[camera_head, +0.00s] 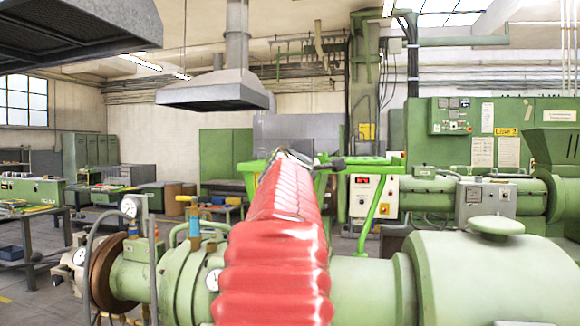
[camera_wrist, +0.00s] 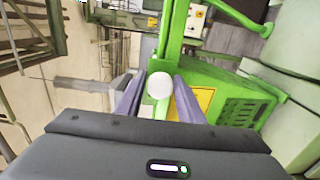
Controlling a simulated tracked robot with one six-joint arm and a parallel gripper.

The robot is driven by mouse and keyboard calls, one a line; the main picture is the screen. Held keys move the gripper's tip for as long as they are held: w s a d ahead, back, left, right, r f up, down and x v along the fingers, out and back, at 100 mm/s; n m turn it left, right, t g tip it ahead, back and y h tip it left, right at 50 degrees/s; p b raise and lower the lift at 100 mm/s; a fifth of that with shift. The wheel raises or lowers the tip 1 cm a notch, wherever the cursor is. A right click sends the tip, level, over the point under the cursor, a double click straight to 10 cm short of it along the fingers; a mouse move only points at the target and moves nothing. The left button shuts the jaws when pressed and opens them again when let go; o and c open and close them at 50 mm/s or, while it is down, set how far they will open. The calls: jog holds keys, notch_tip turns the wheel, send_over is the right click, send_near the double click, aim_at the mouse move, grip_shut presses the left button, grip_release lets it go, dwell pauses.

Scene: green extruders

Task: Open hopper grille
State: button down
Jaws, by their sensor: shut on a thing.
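In the wrist view, a round white knob (camera_wrist: 160,86) sits between the two grey-purple fingers of my gripper (camera_wrist: 159,78). The fingers are shut on it from both sides. Behind the knob is a bright green hopper or machine body (camera_wrist: 217,82) with a yellow label and dark slots on its side. I cannot clearly make out the grille or how far it is open. In the head view, my red-sleeved arm reaches forward to the green hopper frame (camera_head: 365,162) and hides most of it. The gripper is mostly hidden there.
A large pale green extruder barrel (camera_head: 480,275) lies across the front right. Pipes and a pressure gauge (camera_head: 129,208) stand at the left. A white control box (camera_head: 374,197) is beside the hopper frame. A grey exhaust hood (camera_head: 212,92) hangs above, left of my arm.

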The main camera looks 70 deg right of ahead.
jog(key=c, duration=1.5)
grip_release()
jog(key=shift+d+f, duration=0.15)
jog(key=shift+f, duration=0.15)
jog(key=shift+o, duration=0.7)
jog(key=shift+r, duration=0.15)
jog(key=shift+a, duration=0.2)
jog(key=shift+a+r, duration=0.1)
jog(key=shift+a, duration=0.1)
jog(key=s+a, duration=0.1)
jog(key=a, duration=1)
jog(key=shift+s, duration=0.4)
jog(key=shift+a, duration=0.1)
